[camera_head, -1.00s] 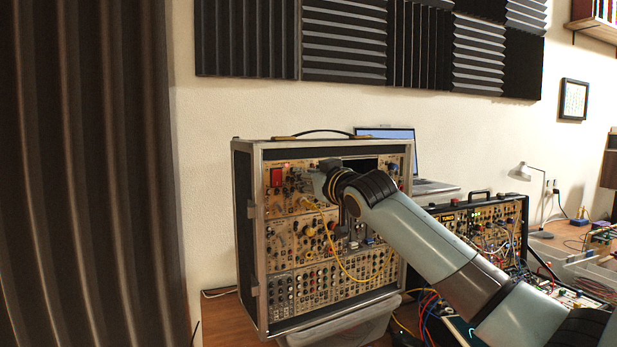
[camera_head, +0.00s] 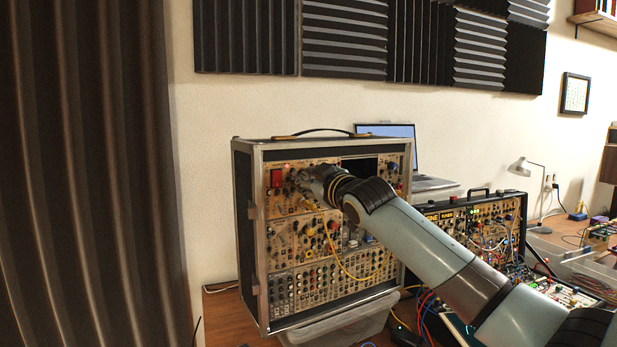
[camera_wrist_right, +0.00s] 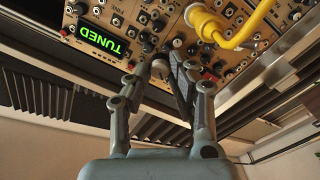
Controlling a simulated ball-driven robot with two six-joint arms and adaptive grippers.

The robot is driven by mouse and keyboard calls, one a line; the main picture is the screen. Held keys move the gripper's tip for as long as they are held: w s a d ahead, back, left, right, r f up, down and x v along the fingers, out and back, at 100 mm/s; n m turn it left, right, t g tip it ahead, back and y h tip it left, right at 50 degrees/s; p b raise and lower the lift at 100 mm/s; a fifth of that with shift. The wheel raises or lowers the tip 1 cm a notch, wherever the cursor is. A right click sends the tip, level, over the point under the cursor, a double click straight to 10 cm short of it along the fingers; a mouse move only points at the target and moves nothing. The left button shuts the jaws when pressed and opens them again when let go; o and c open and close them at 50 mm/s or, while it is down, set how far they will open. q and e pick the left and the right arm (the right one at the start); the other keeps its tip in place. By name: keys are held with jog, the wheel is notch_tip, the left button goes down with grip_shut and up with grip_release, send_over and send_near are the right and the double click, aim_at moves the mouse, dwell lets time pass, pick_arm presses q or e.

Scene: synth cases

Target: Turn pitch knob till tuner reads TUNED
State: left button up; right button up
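The tan modular synth panel (camera_head: 330,235) stands in a tall metal-edged case. In the right wrist view a display (camera_wrist_right: 102,38) on the panel reads TUNED in green. My right gripper (camera_head: 308,177) is at the upper row of the panel, left of the dark screen area. In the right wrist view my right gripper's fingertips (camera_wrist_right: 160,70) close in on both sides of a small grey knob (camera_wrist_right: 160,69), apparently the pitch knob. The knob's label is not readable. My left gripper is not in view.
A yellow patch cable (camera_wrist_right: 250,25) plugs into the panel close beside the right fingers; it hangs across the case in the head view (camera_head: 345,265). A smaller black synth case (camera_head: 490,225) with cables and a laptop (camera_head: 432,183) stand to the right. A plastic bin (camera_head: 335,328) lies below.

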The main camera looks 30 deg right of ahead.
jog(key=o, duration=0.4)
jog(key=s+a, duration=0.1)
jog(key=s, duration=1.1)
jog(key=shift+a, duration=0.25)
jog(key=shift+f, duration=0.15)
